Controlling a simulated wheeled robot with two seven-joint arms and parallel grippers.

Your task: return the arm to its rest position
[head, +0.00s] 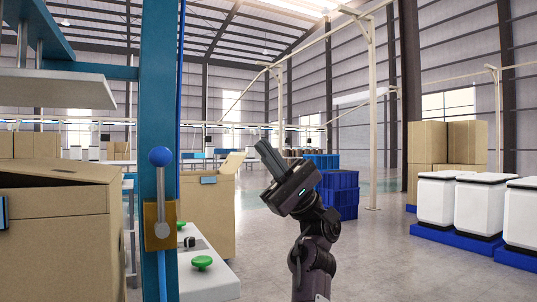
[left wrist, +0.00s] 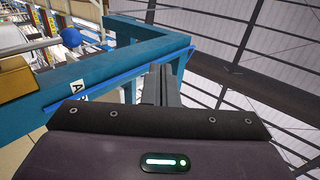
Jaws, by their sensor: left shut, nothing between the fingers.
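My left gripper (head: 264,146) is raised in the middle of the head view, its fingers pointing up and to the left. The fingers are together and nothing is held. The left wrist view shows the same closed fingers (left wrist: 160,72) in front of a blue-green frame and the roof beams. In the head view the gripper is to the right of a lever with a blue ball knob (head: 160,157) and appears apart from it. The knob also shows at the upper left of the left wrist view (left wrist: 71,37). My right gripper is not in view.
A blue-green post (head: 158,80) carries the lever and its brass-coloured block (head: 158,238). A white panel with green buttons (head: 202,262) is beside it. Cardboard boxes (head: 60,240) stand left, blue crates (head: 338,192) behind the gripper, white bins (head: 480,207) right. Floor between gripper and bins looks clear.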

